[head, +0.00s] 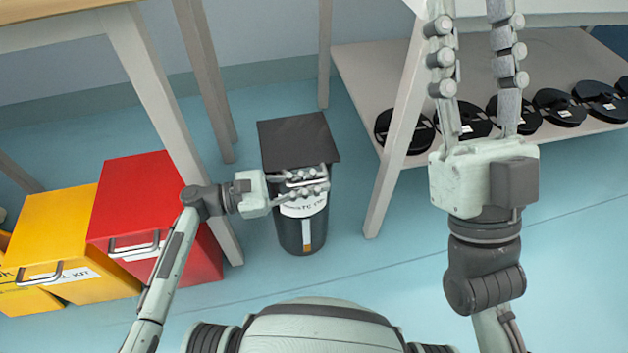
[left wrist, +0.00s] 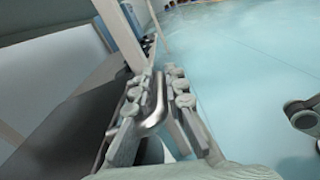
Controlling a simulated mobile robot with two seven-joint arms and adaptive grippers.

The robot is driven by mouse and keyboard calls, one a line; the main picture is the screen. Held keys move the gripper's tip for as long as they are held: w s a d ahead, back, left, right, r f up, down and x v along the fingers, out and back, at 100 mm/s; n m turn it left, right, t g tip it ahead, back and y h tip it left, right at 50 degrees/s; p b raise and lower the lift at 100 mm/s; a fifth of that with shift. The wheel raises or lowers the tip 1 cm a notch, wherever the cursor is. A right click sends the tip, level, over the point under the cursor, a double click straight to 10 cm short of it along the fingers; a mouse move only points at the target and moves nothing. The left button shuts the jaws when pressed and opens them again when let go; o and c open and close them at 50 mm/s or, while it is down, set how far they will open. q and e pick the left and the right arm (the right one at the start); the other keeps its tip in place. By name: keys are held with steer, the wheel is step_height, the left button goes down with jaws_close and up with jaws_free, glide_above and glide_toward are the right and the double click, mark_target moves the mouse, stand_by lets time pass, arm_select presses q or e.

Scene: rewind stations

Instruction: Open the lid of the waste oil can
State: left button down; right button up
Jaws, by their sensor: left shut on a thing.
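The waste oil can (head: 301,235) is a dark round bin with a white label, standing on the floor in the middle of the head view. Its lid (head: 296,138) is a flat dark square plate over the can's top; I cannot tell whether it is slightly raised. My left gripper (head: 308,183) is at the lid's near side, shut on a metal bar handle. The left wrist view shows this bent handle (left wrist: 154,112) between the fingers (left wrist: 155,95), with the dark lid (left wrist: 55,140) to the left. My right gripper (head: 471,50) is open and empty, raised at the upper right.
A red box (head: 150,205) and a yellow box (head: 65,235) stand left of the can. Table legs (head: 165,110) (head: 395,140) flank it. A low shelf (head: 375,75) with several black round items is at the right. The floor in front is clear.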

stand_by(0.3)
